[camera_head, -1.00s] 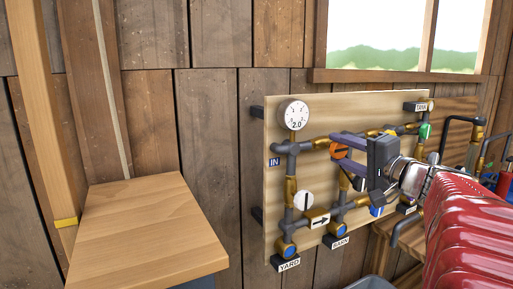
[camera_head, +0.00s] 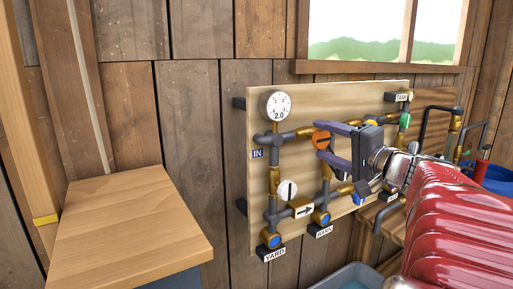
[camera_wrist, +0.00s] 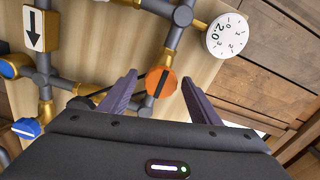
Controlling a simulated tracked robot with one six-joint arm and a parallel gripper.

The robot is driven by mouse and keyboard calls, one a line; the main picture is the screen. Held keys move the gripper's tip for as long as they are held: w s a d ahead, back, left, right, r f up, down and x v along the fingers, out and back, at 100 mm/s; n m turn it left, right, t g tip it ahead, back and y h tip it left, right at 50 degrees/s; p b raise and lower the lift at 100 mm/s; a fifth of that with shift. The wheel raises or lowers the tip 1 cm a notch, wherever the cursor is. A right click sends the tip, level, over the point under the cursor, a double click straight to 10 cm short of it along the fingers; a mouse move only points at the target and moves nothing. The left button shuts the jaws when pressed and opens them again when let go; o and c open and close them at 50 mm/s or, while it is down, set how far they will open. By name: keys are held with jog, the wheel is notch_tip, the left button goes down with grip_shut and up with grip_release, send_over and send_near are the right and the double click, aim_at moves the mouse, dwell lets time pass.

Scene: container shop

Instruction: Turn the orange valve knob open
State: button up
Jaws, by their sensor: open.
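The orange valve knob (camera_head: 321,139) is a round disc with a dark bar across it, on the pipework of the wooden board. In the wrist view the orange knob (camera_wrist: 160,82) sits between the two purple fingers, a little beyond or level with their tips; the exact depth is hard to tell. In the wrist view my gripper (camera_wrist: 160,88) has a clear gap on each side of the knob, and nothing is held.
A white gauge (camera_head: 275,105) stands above the pipes. A white knob (camera_head: 287,190), blue knobs (camera_head: 273,241), a green knob (camera_head: 405,120) and an arrow plate (camera_head: 303,208) share the board. A wooden table (camera_head: 125,225) is at left. A grey bin (camera_head: 350,277) is below.

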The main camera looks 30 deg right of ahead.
jog(key=s, duration=1.3)
jog(key=shift+d, duration=0.15)
